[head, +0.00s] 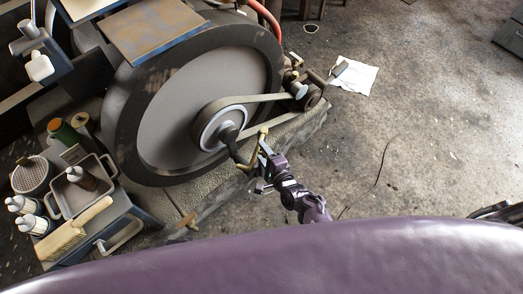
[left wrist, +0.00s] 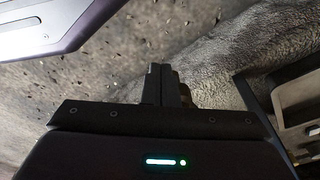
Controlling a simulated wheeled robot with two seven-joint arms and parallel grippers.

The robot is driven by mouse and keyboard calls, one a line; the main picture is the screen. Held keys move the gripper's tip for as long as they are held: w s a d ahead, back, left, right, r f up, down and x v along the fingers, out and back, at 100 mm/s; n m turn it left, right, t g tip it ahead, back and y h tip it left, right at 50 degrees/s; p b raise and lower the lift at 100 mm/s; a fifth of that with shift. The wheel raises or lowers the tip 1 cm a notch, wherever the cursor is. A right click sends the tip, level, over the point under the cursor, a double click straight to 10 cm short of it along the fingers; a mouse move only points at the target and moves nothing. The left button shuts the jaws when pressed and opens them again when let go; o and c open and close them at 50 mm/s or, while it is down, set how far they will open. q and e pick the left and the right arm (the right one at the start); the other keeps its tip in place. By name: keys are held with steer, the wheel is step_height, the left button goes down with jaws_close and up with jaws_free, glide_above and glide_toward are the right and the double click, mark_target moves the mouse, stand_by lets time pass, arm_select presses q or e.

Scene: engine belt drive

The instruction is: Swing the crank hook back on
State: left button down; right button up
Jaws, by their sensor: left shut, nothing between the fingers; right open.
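The large dark flywheel (head: 175,120) stands upright on its base in the head view. A dark crank arm (head: 236,151) slants down and right from its hub (head: 226,131). A curved brass piece (head: 257,141), perhaps the crank's handle or hook, is at the arm's outer end. My right gripper (head: 264,163) is open beside this brass piece; I cannot tell whether they touch. The hook's exact seating is too small to see. In the left wrist view my left gripper (left wrist: 165,84) is shut and empty, above a rough grey surface.
A belt (head: 255,99) runs from the hub to a small pulley (head: 312,97). A side table at left holds a grey tray (head: 67,208), bottles and a brush (head: 75,229). A white cloth (head: 356,77) lies on the floor. The concrete floor at right is largely clear.

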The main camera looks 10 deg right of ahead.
arm_select(q)
steer(key=s, duration=0.1)
steer(key=s+f+p, duration=0.1)
steer(key=s, duration=0.1)
steer(key=shift+a+f, duration=0.4)
arm_select(e)
steer(key=v, duration=0.6)
steer(key=shift+s, duration=0.35)
steer(key=shift+c, duration=0.4)
